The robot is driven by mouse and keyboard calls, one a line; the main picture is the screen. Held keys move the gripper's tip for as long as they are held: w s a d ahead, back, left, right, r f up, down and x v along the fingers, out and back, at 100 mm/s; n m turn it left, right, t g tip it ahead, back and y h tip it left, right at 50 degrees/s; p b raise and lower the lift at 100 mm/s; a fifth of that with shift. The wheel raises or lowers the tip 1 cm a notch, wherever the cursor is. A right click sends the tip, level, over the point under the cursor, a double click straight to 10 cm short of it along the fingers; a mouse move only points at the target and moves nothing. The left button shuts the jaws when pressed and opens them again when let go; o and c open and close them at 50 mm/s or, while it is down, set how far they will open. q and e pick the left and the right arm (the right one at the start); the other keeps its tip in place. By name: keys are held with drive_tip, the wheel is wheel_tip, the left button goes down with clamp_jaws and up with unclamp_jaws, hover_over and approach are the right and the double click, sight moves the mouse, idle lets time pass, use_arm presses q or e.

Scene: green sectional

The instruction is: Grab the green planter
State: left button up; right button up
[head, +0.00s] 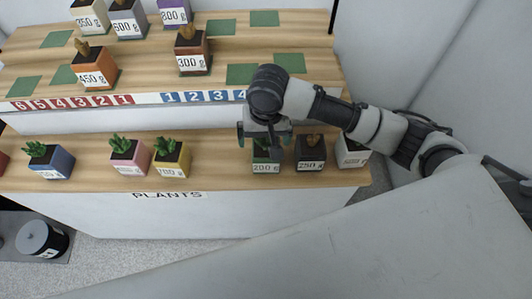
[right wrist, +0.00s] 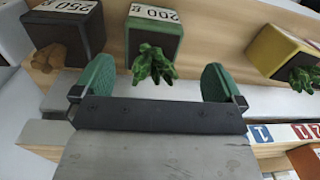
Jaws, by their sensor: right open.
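The green planter (head: 266,161) is a small square pot with a white "200 g" label and a leafy plant. It stands upright on the lower wooden shelf, partly hidden under my right gripper (head: 265,134) in the head view. In the right wrist view the planter (right wrist: 153,38) shows upside down just beyond the fingertips, its leaves between the two green fingers. My right gripper (right wrist: 157,72) is open and empty, with a finger on each side of the plant. I see no contact with the pot. My left gripper is not in view.
A dark "250 g" pot (head: 310,153) stands close to the right, with a white pot (head: 351,151) beyond it. A yellow pot (head: 171,159) and a pink pot (head: 130,157) stand left, across a bare stretch. The stepped upper shelf (head: 150,75) rises behind.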

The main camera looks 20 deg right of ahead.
sight(266, 147)
drive_tip(key=shift+w+d+r+m+h, duration=0.35)
drive_tip(key=shift+w+d+m, duration=0.2)
drive_tip(key=shift+d, duration=0.2)
wheel_tip(266, 147, down, 5)
drive_tip(key=shift+r, duration=0.2)
drive_tip(key=shift+w+a+f, duration=0.1)
drive_tip(key=shift+a+f, duration=0.05)
drive_tip(key=shift+f, duration=1.35)
drive_tip(key=shift+a+f, duration=0.15)
drive_tip(key=shift+f, duration=1.3)
drive_tip(key=c, duration=0.9)
drive_tip(key=shift+r, duration=0.1)
